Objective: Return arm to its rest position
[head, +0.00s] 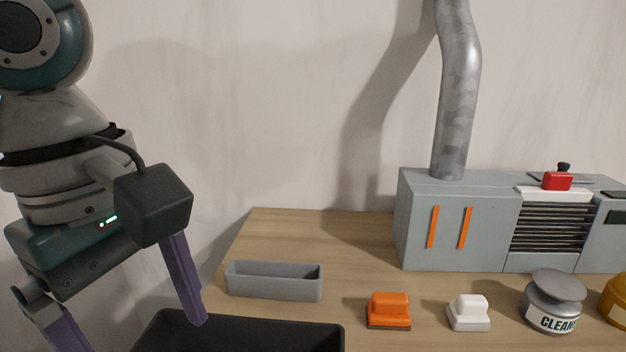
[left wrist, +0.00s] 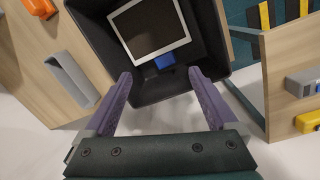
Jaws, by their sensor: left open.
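My left arm comes in from the left in the head view. Its gripper (head: 125,325) has purple fingers spread apart and is above and left of the black bin. In the left wrist view the left gripper (left wrist: 162,88) is open with nothing between its fingertips. Beyond the fingers is the black bin (left wrist: 95,30), holding a white-framed dark panel (left wrist: 150,27) and a small blue item (left wrist: 163,62). My right gripper is not in view.
The black bin (head: 165,325) stands at the near table edge. On the wooden table (head: 275,225) are a grey tray (head: 275,290), an orange block (head: 388,310), a white block (head: 468,313), a cleaner jar (head: 553,310) and a grey machine (head: 460,245) with a pipe (head: 456,100).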

